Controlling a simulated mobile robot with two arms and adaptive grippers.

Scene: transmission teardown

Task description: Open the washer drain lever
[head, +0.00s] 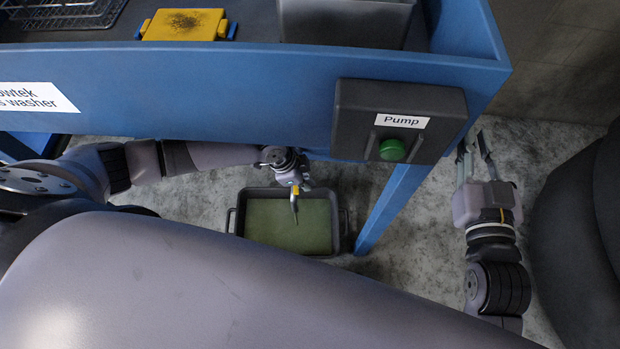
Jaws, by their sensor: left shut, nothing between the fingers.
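The parts washer (250,85) is a blue tank bench across the upper part of the head view. I cannot make out its drain lever; the area under the tank's front edge is partly hidden by the tank and my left arm. My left gripper (295,208) is shut and empty below that edge, pointing down over a dark tray. A small yellow patch shows at its fingers; I cannot tell what it belongs to. My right gripper (474,148) is open and empty, right of the washer's leg.
The dark tray (346,222) on the concrete floor holds greenish liquid. A pump box (352,95) with a green button (392,150) is on the washer's front. A blue leg (392,205) stands right of the tray. A dark rounded object (580,210) is at far right.

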